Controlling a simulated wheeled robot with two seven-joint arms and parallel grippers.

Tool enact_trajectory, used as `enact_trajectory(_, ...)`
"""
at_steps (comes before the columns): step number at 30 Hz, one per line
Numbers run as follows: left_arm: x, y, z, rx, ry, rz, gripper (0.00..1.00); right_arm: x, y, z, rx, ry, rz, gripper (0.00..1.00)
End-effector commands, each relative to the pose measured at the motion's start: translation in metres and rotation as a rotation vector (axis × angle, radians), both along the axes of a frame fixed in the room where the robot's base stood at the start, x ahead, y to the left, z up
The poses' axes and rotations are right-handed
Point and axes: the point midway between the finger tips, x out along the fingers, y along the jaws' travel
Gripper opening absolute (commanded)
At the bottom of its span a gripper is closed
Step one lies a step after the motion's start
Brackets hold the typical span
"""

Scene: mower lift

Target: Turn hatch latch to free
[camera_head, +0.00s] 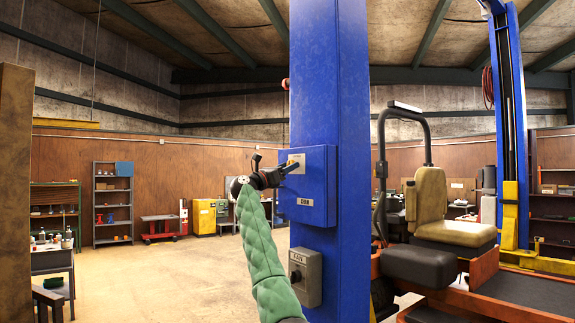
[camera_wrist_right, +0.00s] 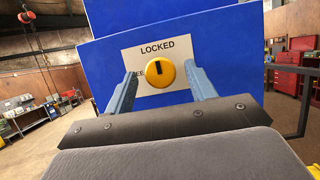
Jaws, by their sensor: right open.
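The hatch latch is a round yellow knob (camera_wrist_right: 160,76) with a black mark pointing up toward the word LOCKED. It sits on a white plate (camera_wrist_right: 141,52) on a blue hatch box (camera_head: 318,192). A partly hidden word ending in "EE" shows left of the knob. My right gripper (camera_head: 290,168) is at the plate in the head view. In the right wrist view its two blue-grey fingers (camera_wrist_right: 160,82) are open, one on each side of the knob, with a gap to it. Whether the tips touch the plate I cannot tell. My left gripper is out of view.
The box is mounted on a tall blue post (camera_head: 330,80). A grey switch box (camera_head: 305,277) sits below it. A ride-on mower with a tan seat (camera_head: 432,205) stands to the right. The floor to the left (camera_head: 170,280) is open.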

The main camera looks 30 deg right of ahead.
Motion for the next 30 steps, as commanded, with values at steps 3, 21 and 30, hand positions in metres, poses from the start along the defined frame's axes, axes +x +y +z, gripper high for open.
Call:
enact_trajectory(3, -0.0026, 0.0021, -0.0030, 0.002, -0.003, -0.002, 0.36, 0.0003, -0.0039, 0.0020, 0.000, 0.000, 0.000, 0.55)
enact_trajectory(21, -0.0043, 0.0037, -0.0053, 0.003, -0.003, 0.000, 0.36, 0.0003, -0.0052, 0.0020, 0.000, 0.000, 0.000, 0.12)
enact_trajectory(30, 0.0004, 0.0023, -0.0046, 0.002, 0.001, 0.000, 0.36, 0.0001, -0.0052, 0.0003, -0.003, 0.046, 0.001, 0.11)
